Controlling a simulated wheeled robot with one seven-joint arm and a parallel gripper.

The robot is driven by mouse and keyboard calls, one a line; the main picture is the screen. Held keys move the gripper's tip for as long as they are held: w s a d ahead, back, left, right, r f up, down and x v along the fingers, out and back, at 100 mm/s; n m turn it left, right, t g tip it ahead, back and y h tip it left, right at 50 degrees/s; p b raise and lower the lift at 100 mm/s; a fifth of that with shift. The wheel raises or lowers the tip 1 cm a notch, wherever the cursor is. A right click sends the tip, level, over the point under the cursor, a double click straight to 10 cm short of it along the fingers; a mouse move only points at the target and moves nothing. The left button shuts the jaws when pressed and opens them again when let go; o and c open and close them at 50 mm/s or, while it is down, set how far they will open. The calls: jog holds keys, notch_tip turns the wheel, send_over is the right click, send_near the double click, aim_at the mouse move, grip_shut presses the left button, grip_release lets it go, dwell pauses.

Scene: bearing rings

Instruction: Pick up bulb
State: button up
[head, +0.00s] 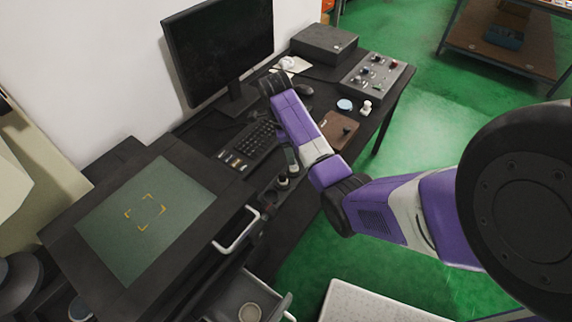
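A small white object with a rounded top (366,107) stands on the dark desk, right of my arm. It may be the bulb, but it is too small to be sure. My purple and white arm (297,120) reaches over the desk from the right, and its far black joint (272,84) is above the desk near the monitor. My gripper's fingers cannot be made out, and whether they hold anything does not show.
The dark desk holds a monitor (220,45), a keyboard (247,146), a control box (371,76), a dark grey box (324,43), a light blue round item (345,105) and a brown board (338,131). A dark stand with a green panel (145,215) is at left. Green floor lies right.

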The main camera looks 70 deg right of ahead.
aim_at(294, 166)
jog(key=f, duration=0.2)
jog(key=s+f, duration=0.1)
jog(key=f, duration=0.1)
jog(key=f+p, duration=0.1)
jog(key=f, duration=0.2)
jog(key=shift+s+d, duration=0.25)
jog(key=shift+s, duration=0.15)
grip_shut()
